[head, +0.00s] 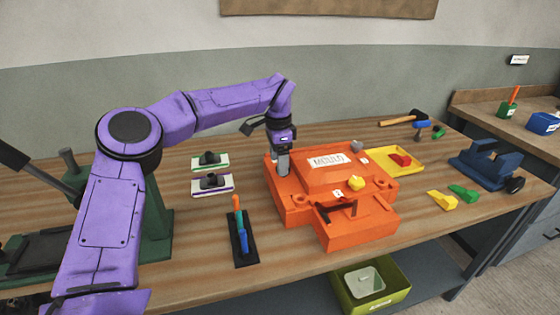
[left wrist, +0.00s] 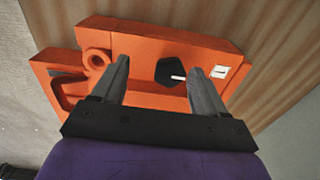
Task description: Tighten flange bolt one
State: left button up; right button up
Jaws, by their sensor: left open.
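The orange mould (head: 290,200) sits on the wooden bench and carries a white plate reading MOULD. My left gripper (head: 283,168) points down over the mould's left back corner. In the left wrist view the open fingers (left wrist: 165,75) stand either side of a dark, many-sided bolt head (left wrist: 170,71) with a pale mark. A gap shows on both sides of it. A small white tag (left wrist: 220,71) with an unclear mark lies beside it on the orange flange (left wrist: 140,48). In the head view the gripper hides this bolt. My right gripper is not in view.
A black tool holder (head: 243,250) and two pale-based blocks lie left.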

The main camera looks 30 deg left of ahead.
pick_arm(q)
jog(key=shift+g, duration=0.3)
jog(key=w+f, duration=0.3)
jog(key=shift+w+f, duration=0.25)
jog(key=shift+w, duration=0.05)
jog(key=shift+s+r, duration=0.3)
jog(key=shift+s, duration=0.1)
jog(key=c, duration=0.3)
jog(key=shift+s+r, duration=0.15)
jog(key=shift+s, duration=0.1)
jog(key=c, duration=0.6)
jog(key=shift+c, duration=0.8)
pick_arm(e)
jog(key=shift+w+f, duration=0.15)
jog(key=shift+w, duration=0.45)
